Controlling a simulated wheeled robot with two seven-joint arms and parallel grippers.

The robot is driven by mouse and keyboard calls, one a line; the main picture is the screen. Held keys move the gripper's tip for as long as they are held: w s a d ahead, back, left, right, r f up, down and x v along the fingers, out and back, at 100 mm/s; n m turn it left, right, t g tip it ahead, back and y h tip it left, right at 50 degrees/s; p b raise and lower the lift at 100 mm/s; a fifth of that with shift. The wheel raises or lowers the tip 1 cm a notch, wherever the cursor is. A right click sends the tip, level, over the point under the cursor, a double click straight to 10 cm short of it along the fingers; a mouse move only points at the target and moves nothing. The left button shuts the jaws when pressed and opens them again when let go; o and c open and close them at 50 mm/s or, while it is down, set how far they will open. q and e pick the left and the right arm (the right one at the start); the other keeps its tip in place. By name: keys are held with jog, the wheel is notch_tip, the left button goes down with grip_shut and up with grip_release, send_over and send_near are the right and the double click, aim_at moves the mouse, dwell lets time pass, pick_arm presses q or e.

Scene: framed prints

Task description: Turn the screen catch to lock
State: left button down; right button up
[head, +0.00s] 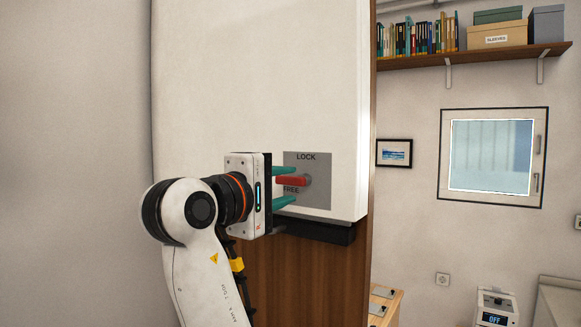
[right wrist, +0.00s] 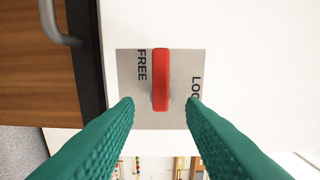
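The screen catch is a red lever (head: 292,181) on a grey plate (head: 322,165) fixed to a white panel. The plate reads LOCK at the top and FREE at lower left. The lever lies roughly level, its free end pointing left, just above the word FREE. My right gripper (head: 291,186) is at the plate from the left, with one teal finger above the lever and one below. In the right wrist view the red lever (right wrist: 161,80) stands between the two spread fingertips (right wrist: 160,103), with a gap on each side. My left gripper is not in view.
The white panel (head: 260,75) hangs before a brown wooden board (head: 325,275), with a dark ledge (head: 325,230) under its lower edge. A grey bar handle (right wrist: 62,25) shows in the right wrist view. A shelf (head: 480,57), small window (head: 492,157) and framed print (head: 394,153) are on the right wall.

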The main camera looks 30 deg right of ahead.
aim_at(293, 180)
jog(key=shift+p+x, duration=0.5)
jog(key=shift+x, duration=0.95)
jog(key=shift+c, duration=0.4)
grip_shut()
jog(key=shift+a, duration=0.1)
